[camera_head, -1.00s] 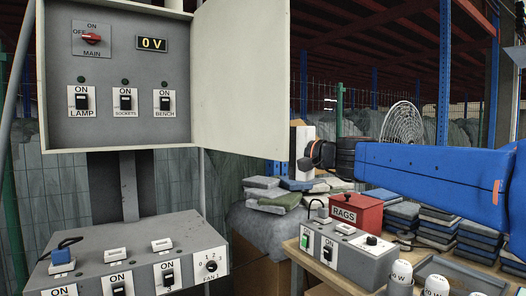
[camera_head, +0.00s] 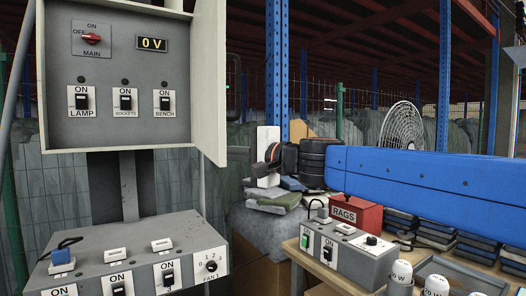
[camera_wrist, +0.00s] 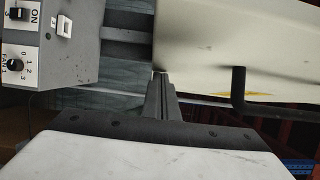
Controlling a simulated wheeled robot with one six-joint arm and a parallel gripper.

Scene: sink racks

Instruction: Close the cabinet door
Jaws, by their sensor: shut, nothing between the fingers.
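The grey cabinet (camera_head: 120,125) shows at upper left in the head view. Its cream door (camera_head: 208,80), hinged on the right side, stands open and looks narrow, swung out toward the camera. In the wrist view the door (camera_wrist: 215,50) fills the upper right, with a black handle (camera_wrist: 238,90) on it. My gripper (camera_head: 254,170) is just right of the door's lower edge in the head view. Its dark fingers (camera_wrist: 160,76) are shut and empty, with the tips at the panel's edge in the wrist view. I cannot tell whether they touch it.
A switch box (camera_head: 135,258) with a fan dial stands below the cabinet. At right, a bench holds a smaller switch box (camera_head: 345,255) and white bulbs (camera_head: 437,284). A red RAGS box (camera_head: 355,215) and stacked cloths stand behind. A wire fence runs along the back.

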